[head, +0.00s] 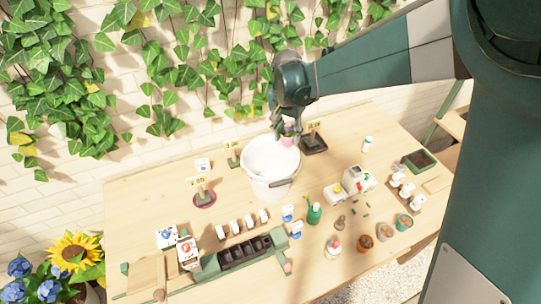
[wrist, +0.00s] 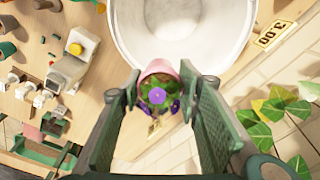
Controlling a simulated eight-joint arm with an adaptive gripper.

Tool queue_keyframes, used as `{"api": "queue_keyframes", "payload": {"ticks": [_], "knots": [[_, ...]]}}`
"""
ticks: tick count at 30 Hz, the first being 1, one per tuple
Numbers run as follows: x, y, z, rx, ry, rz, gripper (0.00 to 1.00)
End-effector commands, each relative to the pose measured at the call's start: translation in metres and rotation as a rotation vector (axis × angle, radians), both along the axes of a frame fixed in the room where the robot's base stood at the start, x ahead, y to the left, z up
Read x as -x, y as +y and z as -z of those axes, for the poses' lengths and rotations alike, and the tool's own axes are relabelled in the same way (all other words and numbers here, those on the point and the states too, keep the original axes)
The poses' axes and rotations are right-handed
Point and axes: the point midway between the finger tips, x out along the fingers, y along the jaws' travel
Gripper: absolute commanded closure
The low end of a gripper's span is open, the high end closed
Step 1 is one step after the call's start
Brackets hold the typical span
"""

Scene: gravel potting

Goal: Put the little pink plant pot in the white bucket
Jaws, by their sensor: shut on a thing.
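The little pink plant pot (wrist: 158,68) holds green leaves and a purple flower. It sits between the two fingers of my gripper (wrist: 163,88), which is shut on it. In the head view the pot (head: 287,140) hangs below my gripper (head: 284,124), at the back right rim of the white bucket (head: 268,184). The white bucket also shows in the wrist view (wrist: 128,30), where the pot overlaps its near rim. The bucket stands upright on the table, and its visible inside looks empty. I cannot tell the pot's exact height above the rim.
A dark tray with a price sign (head: 313,145) stands just right of the bucket. Another price sign (head: 233,157) stands at its left.

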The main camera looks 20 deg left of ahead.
Motion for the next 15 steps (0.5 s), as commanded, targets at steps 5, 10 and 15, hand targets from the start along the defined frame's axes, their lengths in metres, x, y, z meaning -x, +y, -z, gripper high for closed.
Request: {"api": "queue_keyframes", "payload": {"ticks": [5,10,15], "knots": [[0.024,0.014,0.001,0.000,-0.001,-0.065,0.80],[0.043,0.024,0.002,0.000,-0.003,-0.118,0.80],[0.040,0.023,0.025,0.001,-0.003,-0.113,0.80]]}}
